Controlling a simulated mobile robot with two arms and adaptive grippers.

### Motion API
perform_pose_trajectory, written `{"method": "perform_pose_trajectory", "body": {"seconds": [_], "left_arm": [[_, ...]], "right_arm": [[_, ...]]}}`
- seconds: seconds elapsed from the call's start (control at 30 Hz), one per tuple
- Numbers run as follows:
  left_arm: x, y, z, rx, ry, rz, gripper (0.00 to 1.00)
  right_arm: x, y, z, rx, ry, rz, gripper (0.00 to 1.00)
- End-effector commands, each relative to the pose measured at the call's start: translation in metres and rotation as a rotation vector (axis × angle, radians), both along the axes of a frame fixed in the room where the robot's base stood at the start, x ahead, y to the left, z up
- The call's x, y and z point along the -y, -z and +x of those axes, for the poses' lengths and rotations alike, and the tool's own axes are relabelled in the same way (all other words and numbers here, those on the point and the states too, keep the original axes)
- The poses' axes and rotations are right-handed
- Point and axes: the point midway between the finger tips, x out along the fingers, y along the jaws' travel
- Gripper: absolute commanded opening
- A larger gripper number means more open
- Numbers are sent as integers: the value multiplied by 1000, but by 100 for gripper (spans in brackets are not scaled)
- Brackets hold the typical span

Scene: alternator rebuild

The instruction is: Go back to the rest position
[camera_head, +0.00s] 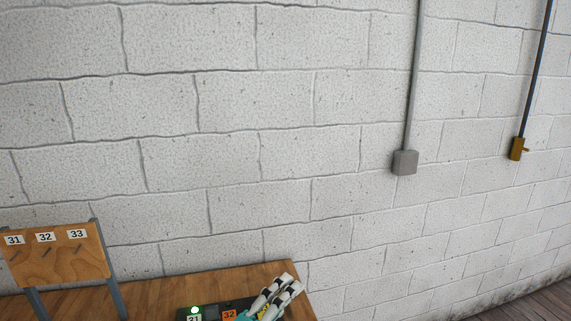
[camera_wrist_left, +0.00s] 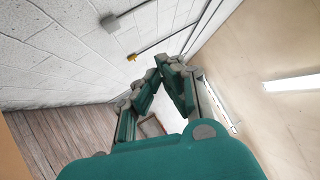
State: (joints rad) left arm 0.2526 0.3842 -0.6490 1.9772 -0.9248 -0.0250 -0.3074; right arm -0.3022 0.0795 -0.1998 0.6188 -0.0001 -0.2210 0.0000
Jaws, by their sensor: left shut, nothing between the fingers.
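My left gripper (camera_head: 286,284) shows at the bottom of the head view, over the right end of a wooden bench (camera_head: 270,271). Its fingers point up and to the right and are close together, with nothing between them. In the left wrist view the left gripper (camera_wrist_left: 168,62) shows its teal fingers meeting at the tips, against the wall and ceiling. The gripper is clear of any object there. My right gripper is in neither view.
A dark device (camera_head: 240,304) with a lit green lamp and number labels sits on the bench beside the gripper. A wooden board (camera_head: 60,268) labelled 31, 32, 33 stands at left. A block wall (camera_head: 230,130) with conduit boxes (camera_head: 404,162) rises behind.

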Motion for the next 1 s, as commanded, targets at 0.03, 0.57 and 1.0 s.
{"method": "perform_pose_trajectory", "body": {"seconds": [0.03, 0.57, 1.0], "left_arm": [[-31, 12, 5, -166, -115, -159, 0], [-203, 234, -144, -1449, -955, -934, 0], [-208, 289, -258, -1861, -1218, -1015, 0]], "right_arm": [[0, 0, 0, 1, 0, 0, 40], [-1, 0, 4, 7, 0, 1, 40], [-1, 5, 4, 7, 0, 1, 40]]}}
